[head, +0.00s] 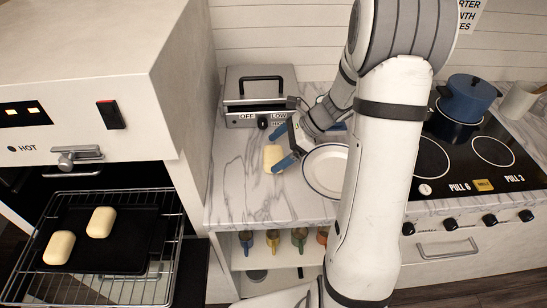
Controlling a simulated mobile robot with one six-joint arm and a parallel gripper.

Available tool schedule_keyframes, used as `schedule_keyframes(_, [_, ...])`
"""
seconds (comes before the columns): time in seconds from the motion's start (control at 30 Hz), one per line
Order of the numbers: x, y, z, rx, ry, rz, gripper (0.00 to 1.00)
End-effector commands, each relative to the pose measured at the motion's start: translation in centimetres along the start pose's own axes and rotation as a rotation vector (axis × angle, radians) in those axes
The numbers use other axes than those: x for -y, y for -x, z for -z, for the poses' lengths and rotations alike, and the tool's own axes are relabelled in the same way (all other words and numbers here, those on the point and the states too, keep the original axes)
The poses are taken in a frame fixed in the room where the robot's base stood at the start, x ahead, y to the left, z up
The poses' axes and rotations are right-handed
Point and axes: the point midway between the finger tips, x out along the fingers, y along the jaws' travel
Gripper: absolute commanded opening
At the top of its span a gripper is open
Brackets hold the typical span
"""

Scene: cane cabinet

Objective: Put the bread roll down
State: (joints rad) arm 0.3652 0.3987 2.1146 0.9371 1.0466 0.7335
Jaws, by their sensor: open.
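A pale bread roll (272,156) rests on the marble counter (236,190), just left of the white plate (325,193) with a dark rim line. My gripper (279,147) is at this roll, with its blue fingers apart. One finger lies at the roll's right side in the picture; whether it touches the roll cannot be told. Two more pale rolls, a left one (59,248) and a right one (101,222), lie on a black tray (120,255) on the oven rack. My arm hides part of the plate.
A press grill (262,97) with a black handle stands behind the roll. The open oven (60,150) and its pulled-out wire rack (176,225) are at left. A stove (455,160) with a blue pot (465,98) is at right. Bare counter lies in front of the roll.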

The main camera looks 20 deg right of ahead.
Motion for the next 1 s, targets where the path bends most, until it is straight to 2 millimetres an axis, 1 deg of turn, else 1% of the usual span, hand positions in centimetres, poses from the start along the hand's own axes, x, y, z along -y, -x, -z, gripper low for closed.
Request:
schedule_keyframes(0.03, [-0.3,-0.9,-0.1,0.000,-0.002,-0.006,1.00])
schedule_keyframes(0.1, [-0.5,-2.0,-0.2,0.000,-0.001,-0.006,1.00])
schedule_keyframes(0.23, [-0.4,-3.4,-0.1,-0.001,0.000,-0.004,1.00])
schedule_keyframes(0.33, [-0.4,-3.8,0.0,-0.002,0.000,-0.001,1.00])
schedule_keyframes(0.53, [-0.4,-3.8,0.0,-0.002,0.000,0.000,0.99])
schedule_keyframes(1.0, [-0.4,-3.7,0.0,-0.002,0.000,0.000,0.61])
